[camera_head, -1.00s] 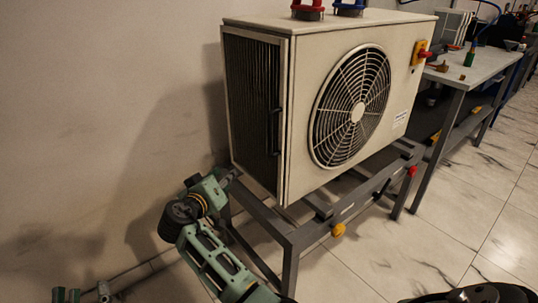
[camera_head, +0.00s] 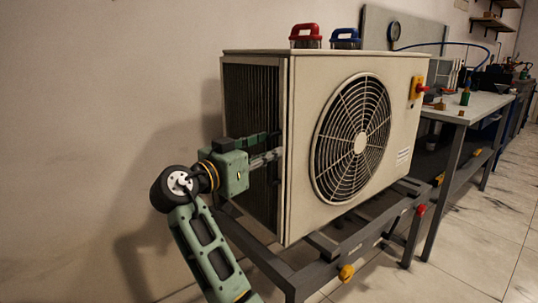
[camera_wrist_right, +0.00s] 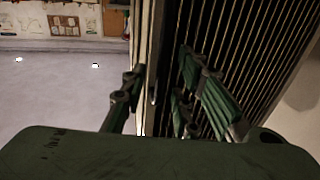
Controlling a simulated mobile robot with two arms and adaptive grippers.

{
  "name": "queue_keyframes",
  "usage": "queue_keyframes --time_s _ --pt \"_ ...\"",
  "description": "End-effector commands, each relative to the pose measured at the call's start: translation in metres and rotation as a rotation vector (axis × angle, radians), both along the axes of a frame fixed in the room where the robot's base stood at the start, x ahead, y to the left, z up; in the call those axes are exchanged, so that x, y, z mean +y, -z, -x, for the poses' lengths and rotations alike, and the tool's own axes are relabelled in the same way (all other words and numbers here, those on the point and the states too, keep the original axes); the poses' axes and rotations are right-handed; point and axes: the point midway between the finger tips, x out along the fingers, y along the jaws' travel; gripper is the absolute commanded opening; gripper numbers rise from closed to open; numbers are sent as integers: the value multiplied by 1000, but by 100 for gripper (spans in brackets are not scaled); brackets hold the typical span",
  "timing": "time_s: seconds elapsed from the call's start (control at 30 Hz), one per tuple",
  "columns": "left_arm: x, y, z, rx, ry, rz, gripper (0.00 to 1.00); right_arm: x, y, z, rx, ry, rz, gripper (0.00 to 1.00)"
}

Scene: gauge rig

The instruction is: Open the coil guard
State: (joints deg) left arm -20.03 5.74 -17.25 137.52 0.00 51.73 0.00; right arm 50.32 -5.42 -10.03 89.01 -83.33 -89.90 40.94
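The coil guard (camera_head: 235,100) is the dark, upright slatted panel on the left side of a beige outdoor unit (camera_head: 305,150). It appears closed against the unit. My right gripper (camera_head: 272,152) is at the guard's edge nearest the unit's front corner, about mid-height. In the right wrist view, the right gripper's green fingers (camera_wrist_right: 165,95) stand apart, one on each side of the guard's upright edge strip (camera_wrist_right: 150,65). The guard's slats (camera_wrist_right: 245,45) fill the right of that view. The guard's handle is largely hidden by the gripper, and contact cannot be told. My left gripper is not in view.
The unit stands on a grey metal frame (camera_head: 328,268) with a yellow knob (camera_head: 346,272). Red (camera_head: 305,33) and blue (camera_head: 345,38) gauge-like parts sit on top. A workbench (camera_head: 468,106) stands to the right. The wall (camera_head: 100,100) left of the guard is bare.

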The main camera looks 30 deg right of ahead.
Motion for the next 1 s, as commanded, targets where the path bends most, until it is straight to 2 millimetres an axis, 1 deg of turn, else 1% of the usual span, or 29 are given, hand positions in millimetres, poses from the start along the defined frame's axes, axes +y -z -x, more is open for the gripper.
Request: queue_keyframes --time_s 0.03,0.13,0.43,0.73,1.0 --pt "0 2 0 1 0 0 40 -6 0 -1 -1 2 2 28" --pt "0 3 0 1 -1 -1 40 -11 0 -3 0 0 0 28" --pt "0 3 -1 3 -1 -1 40 -14 0 -4 1 -1 0 27" --pt "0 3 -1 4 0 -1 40 -13 0 -4 1 -1 0 1" --pt "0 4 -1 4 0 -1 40 -13 0 -4 1 -1 0 0"
